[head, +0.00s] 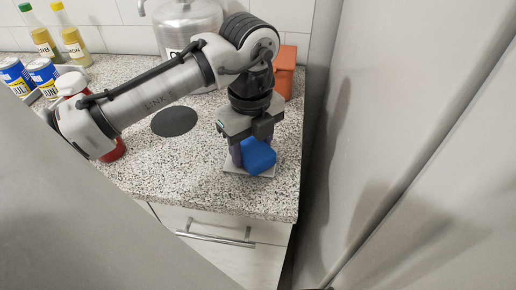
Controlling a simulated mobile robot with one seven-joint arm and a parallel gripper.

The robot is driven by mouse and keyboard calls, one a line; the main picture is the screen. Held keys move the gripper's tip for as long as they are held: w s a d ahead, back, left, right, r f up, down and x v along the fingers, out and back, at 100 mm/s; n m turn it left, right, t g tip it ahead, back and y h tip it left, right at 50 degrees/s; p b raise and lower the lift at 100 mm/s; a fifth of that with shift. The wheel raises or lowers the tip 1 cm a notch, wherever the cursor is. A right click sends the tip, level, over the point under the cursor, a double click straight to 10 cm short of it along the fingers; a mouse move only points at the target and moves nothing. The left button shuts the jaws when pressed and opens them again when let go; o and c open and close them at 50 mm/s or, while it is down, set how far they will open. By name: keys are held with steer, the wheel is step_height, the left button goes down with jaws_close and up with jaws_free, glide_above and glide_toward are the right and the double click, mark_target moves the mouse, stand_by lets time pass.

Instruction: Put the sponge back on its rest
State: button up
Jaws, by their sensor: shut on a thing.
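The blue sponge (260,158) is at the right part of the counter, near its front edge. My gripper (250,150) points down and is shut on the sponge, which looks tilted. A flat pale plate, seemingly the rest (234,169), lies on the counter directly below and behind the sponge in the picture. Most of the plate is hidden by the sponge and my fingers. I cannot tell whether the sponge touches the plate.
A dark round disc (174,121) lies on the speckled counter (185,165) left of my gripper. An orange container (287,72) and a metal dispenser (188,25) stand behind. Bottles (72,42) and blue cans (44,73) are at the back left. A tall grey panel (350,130) bounds the right.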

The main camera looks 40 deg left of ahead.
mark_target(251, 146)
steer(key=shift+s+r, duration=0.1)
steer(key=shift+r, duration=0.05)
steer(key=shift+f, duration=0.25)
steer(key=o, duration=0.9)
steer(key=shift+a+r, duration=0.1)
steer(key=shift+r, duration=0.05)
step_height(251, 146, up, 12)
steer(key=shift+r+p, duration=0.1)
steer(key=shift+p, duration=0.25)
